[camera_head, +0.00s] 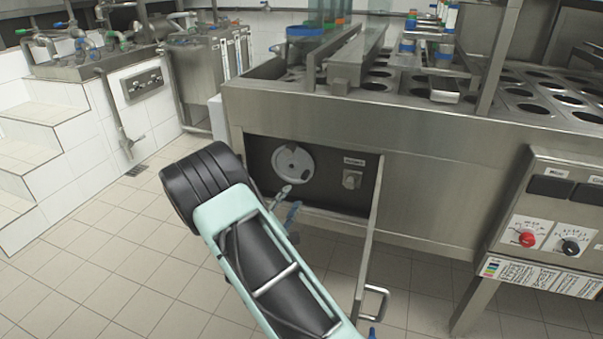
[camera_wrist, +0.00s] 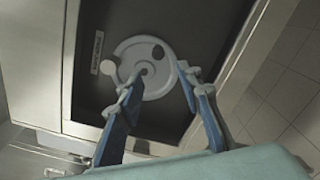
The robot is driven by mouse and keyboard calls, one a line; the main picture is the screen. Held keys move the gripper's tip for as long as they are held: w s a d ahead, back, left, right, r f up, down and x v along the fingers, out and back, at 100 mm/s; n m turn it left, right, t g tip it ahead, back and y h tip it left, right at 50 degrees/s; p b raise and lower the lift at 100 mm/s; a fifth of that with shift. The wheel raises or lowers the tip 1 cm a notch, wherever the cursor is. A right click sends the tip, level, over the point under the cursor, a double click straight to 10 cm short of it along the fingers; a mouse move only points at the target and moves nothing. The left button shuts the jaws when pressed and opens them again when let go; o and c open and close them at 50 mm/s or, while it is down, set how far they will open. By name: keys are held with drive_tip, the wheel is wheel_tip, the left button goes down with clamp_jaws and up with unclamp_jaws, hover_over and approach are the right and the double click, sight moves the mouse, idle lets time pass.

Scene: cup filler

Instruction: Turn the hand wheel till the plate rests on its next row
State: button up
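The hand wheel (camera_head: 292,163) is a pale grey disc set in a dark recess in the machine's front. My gripper (camera_head: 288,198) is just in front of the recess. In the wrist view my gripper (camera_wrist: 157,82) is open, its blue fingers apart over the lower part of the wheel; I cannot tell whether they touch it. The steel plate (camera_head: 505,106) with rows of round holes lies on top of the machine.
A open door (camera_head: 368,235) with a handle stands to the right of the recess. A small switch (camera_head: 352,179) sits beside the wheel. A control panel (camera_head: 545,235) with red and black knobs is at the right. Tiled floor is clear at left.

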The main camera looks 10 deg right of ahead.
sight(303, 178)
drive_tip(key=w+d+n+p, duration=0.2)
drive_tip(key=w+n, duration=0.1)
drive_tip(key=n, duration=0.2)
drive_tip(key=w+d+n+p, duration=0.1)
drive_tip(key=w+d+n, duration=0.1)
drive_tip(key=n, duration=0.3)
drive_tip(key=w+d+n+p, duration=0.2)
drive_tip(key=w+n, duration=0.2)
drive_tip(key=n, duration=0.1)
drive_tip(key=shift+w+d+r+p, duration=0.15)
drive_tip(key=shift+d+p, duration=0.15)
drive_tip(key=shift+c, duration=0.2)
clamp_jaws()
